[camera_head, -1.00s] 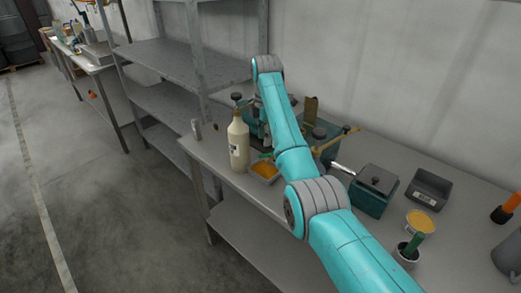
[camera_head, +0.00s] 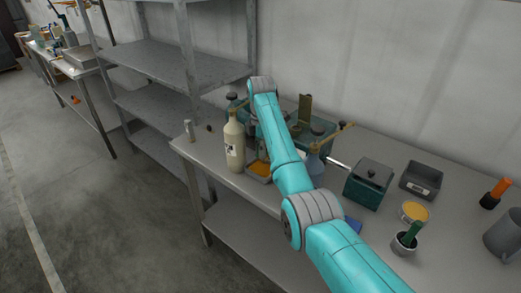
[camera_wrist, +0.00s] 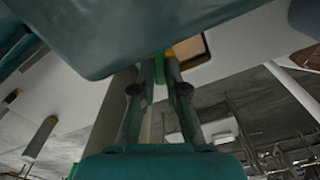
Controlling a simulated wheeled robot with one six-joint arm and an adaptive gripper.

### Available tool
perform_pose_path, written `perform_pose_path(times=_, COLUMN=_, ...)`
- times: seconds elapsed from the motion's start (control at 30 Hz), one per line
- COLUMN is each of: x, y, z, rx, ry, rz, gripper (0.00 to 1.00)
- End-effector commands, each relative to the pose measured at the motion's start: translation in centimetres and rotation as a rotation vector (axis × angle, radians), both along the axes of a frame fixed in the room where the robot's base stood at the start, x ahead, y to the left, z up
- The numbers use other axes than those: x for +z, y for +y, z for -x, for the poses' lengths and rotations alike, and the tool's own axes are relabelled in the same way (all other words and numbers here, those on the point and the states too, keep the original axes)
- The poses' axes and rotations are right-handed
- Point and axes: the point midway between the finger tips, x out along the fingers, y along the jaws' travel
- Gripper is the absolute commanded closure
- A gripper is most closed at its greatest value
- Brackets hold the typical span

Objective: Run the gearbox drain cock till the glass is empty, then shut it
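The teal gearbox (camera_head: 318,141) stands on the grey bench behind my arm, which hides much of it. A large dark teal body, probably the gearbox, fills the top of the wrist view (camera_wrist: 150,35). My gripper (camera_wrist: 160,72) reaches up under its edge; in the head view my arm hides the gripper. A small green piece (camera_wrist: 159,68), possibly the cock's handle, shows between the fingertips. I cannot tell whether the fingers press on it. A tray with orange contents (camera_head: 249,172) sits at the bench's front edge. I cannot make out the sight glass or its level.
A cream bottle (camera_head: 234,147) stands left of the tray, close to my arm. A lidded teal box (camera_head: 369,183), a grey bin (camera_head: 421,180) and a yellow-topped tub (camera_head: 415,212) stand farther right. A shelf rack (camera_head: 166,70) adjoins the bench.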

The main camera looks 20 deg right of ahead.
Motion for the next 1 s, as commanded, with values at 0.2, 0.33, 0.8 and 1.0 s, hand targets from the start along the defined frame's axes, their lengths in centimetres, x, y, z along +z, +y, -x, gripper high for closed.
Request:
perform_pose_path(times=0.2, x=0.0, y=0.0, z=0.0, rx=-0.003, ry=0.0, rz=0.0, gripper=1.0)
perform_pose_path(times=0.33, x=0.0, y=0.0, z=-0.1, rx=-0.022, ry=-0.001, rz=0.0, gripper=1.0)
perform_pose_path(times=0.8, x=0.1, y=0.0, z=-1.0, rx=-0.327, ry=-0.001, rz=0.0, gripper=1.0)
perform_pose_path(times=1.0, x=0.1, y=-0.1, z=-1.5, rx=-0.509, ry=0.0, rz=0.0, gripper=1.0)
